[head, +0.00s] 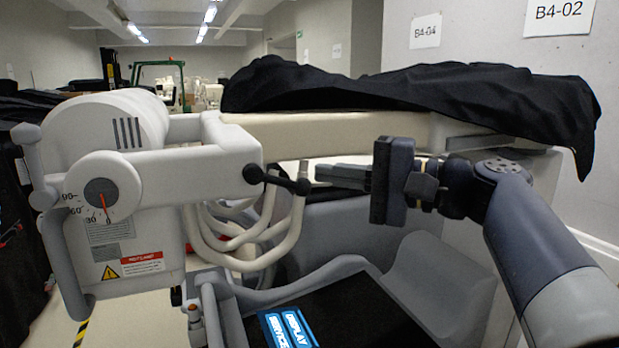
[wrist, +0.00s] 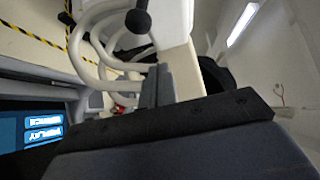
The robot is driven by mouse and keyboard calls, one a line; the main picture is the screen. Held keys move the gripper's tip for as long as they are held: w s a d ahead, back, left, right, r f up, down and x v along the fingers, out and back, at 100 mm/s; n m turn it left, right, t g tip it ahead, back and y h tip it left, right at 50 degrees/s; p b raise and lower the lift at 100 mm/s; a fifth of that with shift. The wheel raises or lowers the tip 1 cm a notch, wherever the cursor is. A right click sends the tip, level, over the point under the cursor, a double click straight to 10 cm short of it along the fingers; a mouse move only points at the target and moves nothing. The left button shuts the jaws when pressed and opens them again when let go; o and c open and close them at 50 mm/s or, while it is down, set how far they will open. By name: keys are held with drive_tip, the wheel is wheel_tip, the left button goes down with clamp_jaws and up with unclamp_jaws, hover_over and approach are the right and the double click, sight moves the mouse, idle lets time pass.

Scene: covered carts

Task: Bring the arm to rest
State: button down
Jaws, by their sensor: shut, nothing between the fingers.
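My gripper (head: 322,175) is at the middle right of the head view, on my dark arm that comes in from the right edge. It points left, with its fingers shut and nothing between them. In the wrist view the closed fingers (wrist: 155,86) point up the picture toward a black-knobbed handle (wrist: 138,20). In the head view the fingertips appear close to that handle (head: 280,179); I cannot tell the gap.
A white machine (head: 220,150) with a dial (head: 101,194) and pale hoses (head: 270,235) stands at the left. A black cloth (head: 400,90) drapes over the pale top above my gripper. A dark panel with blue labels (head: 287,328) lies below. A grey wall is at the right.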

drive_tip(key=shift+s+d, duration=0.2)
drive_tip(key=shift+d, duration=0.2)
drive_tip(key=w+p+x, duration=0.1)
drive_tip(key=p+x, duration=0.3)
drive_tip(key=x, duration=0.6)
drive_tip(key=shift+d, duration=0.2)
idle(0.3)
